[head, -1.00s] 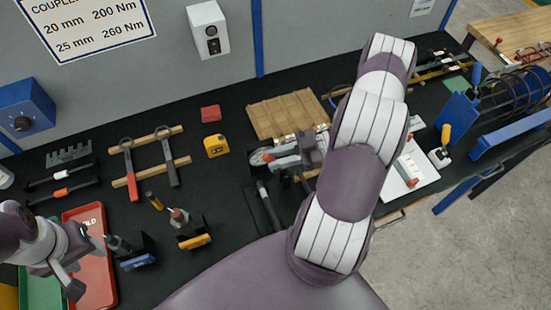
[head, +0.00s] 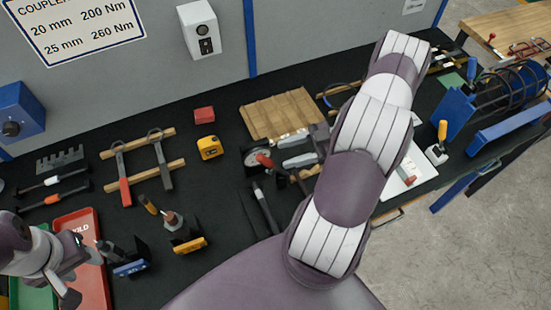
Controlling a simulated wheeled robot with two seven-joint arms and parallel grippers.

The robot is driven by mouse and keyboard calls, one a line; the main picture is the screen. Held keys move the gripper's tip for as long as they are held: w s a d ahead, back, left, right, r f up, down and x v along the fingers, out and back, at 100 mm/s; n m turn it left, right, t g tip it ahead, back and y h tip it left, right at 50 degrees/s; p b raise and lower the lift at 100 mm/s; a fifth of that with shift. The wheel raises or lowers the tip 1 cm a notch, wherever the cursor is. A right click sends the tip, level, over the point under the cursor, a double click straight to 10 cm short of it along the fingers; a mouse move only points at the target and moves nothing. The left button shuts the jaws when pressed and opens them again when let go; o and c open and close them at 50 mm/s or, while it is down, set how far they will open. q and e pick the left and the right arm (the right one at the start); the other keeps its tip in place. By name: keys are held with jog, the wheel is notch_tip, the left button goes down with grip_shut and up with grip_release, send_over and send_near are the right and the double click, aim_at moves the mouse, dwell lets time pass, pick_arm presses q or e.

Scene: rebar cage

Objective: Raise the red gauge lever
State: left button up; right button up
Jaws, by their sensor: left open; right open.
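The red gauge lever (head: 265,161) shows beside a round grey-white dial (head: 256,155) in the middle of the bench, left of my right gripper. Its red end points up and to the left; its lower part is hard to make out. My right gripper (head: 293,150) is open, with its two pale fingers pointing left toward the lever and dial. I cannot tell if a finger touches the lever. My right forearm hides the bench behind it. My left gripper (head: 80,273) is open over the red tray (head: 94,290) at the lower left.
A ridged wooden board (head: 280,114) lies behind the dial. A yellow tape measure (head: 209,148), a red block (head: 204,115) and a dark-handled tool (head: 264,206) lie nearby. A rebar cage (head: 510,88) stands at right.

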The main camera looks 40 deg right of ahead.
pick_arm(q)
notch_tip(320, 180, down, 3)
jog(key=shift+f+b, duration=0.2)
jog(key=shift+b, duration=0.95)
pick_arm(e)
jog(key=v, duration=0.8)
jog(key=shift+s+f, duration=0.1)
